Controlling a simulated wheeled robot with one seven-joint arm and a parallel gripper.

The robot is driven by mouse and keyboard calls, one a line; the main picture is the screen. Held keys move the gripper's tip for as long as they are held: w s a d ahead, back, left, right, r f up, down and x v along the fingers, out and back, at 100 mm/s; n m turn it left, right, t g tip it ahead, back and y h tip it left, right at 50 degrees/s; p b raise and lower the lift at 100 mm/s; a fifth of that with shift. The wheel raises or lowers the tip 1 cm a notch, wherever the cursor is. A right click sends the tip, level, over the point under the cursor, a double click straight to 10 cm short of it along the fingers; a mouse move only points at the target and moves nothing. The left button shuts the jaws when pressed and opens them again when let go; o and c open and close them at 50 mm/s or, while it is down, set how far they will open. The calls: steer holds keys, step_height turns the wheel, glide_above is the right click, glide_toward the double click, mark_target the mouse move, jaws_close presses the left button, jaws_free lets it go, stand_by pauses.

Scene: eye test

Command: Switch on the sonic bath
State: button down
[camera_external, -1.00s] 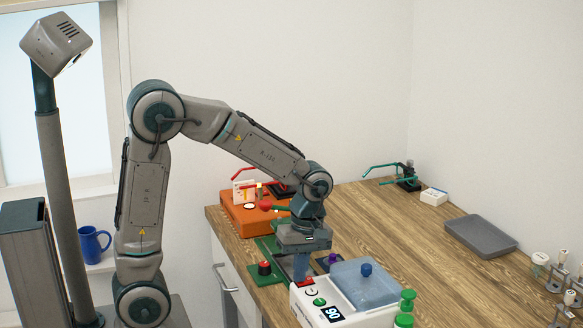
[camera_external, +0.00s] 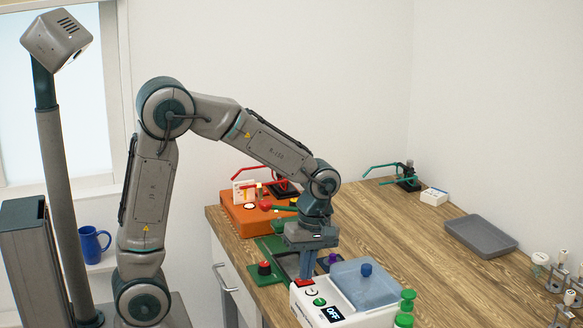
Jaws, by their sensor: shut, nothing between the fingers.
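The sonic bath appears to be the white unit (camera_external: 363,318) at the front of the bench, with a translucent blue lid (camera_external: 362,287) on top. My gripper (camera_external: 306,277) points down, shut and empty, over the back left corner of the unit, close to the red control. I cannot tell whether the fingertips touch anything.
A green base with a red knob (camera_external: 264,268) lies left of the bath. An orange box (camera_external: 240,214) stands behind it. Green-capped bottles (camera_external: 407,300) stand right of the bath. A grey tray (camera_external: 481,237) lies far right. The bench middle is clear.

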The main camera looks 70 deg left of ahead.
mark_target(313, 281)
step_height(313, 281, up, 14)
steer(key=w+p, duration=0.1)
steer(key=p, duration=0.1)
steer(key=shift+w, duration=0.35)
steer(key=shift+f, duration=0.1)
steer(key=shift+s+b, duration=0.6)
steer(key=shift+s, duration=0.05)
steer(key=f, duration=0.4)
steer(key=s+f, duration=0.1)
steer(key=f, duration=0.8)
steer(key=shift+s+f+p, duration=0.4)
